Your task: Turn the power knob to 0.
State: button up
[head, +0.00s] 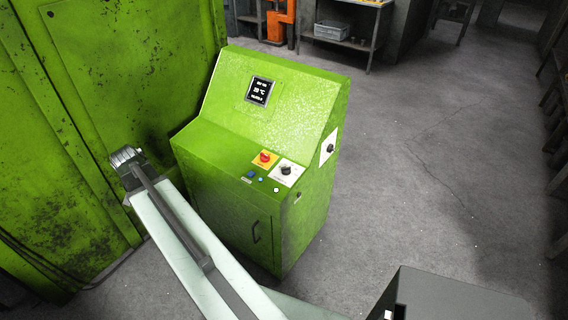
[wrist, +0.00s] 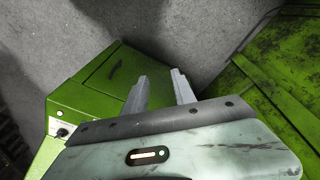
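A dark knob on a white plate (head: 286,171) sits on the sloping top of the green console. A second dark knob on a white plate (head: 328,148) is on the console's right side face. I cannot read their labels, so I cannot tell which one is the power knob. In the wrist view one knob on a white plate (wrist: 62,131) shows at the left, partly cut off by my wrist. My gripper (wrist: 160,88) has its two fingers apart with nothing between them, away from that knob. Its fingers cannot be made out in the head view.
The green console (head: 222,185) has a red button (head: 265,157) on a yellow plate, small blue buttons (head: 251,174), a display (head: 259,91) and a door handle (head: 255,232). A large green machine wall (head: 70,130) stands to the left. The floor (head: 420,190) to the right is clear.

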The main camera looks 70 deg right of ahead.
jog(key=s+d+r+m+g+h, duration=0.1)
jog(key=s+d+m, duration=0.35)
jog(key=d, duration=0.55)
jog(key=s+d+m, duration=0.4)
jog(key=s+d, duration=0.2)
jog(key=d, duration=0.4)
jog(key=m+g, duration=0.2)
jog(key=m, duration=0.6)
send_near(286, 167)
jog(key=b+x, duration=0.6)
jog(key=x, duration=0.2)
jog(key=shift+f+b, duration=0.3)
jog(key=shift+r, duration=0.1)
grip_shut()
jog(key=shift+d+r, duration=0.1)
jog(key=shift+d, duration=0.05)
jog(key=shift+h, duration=0.3)
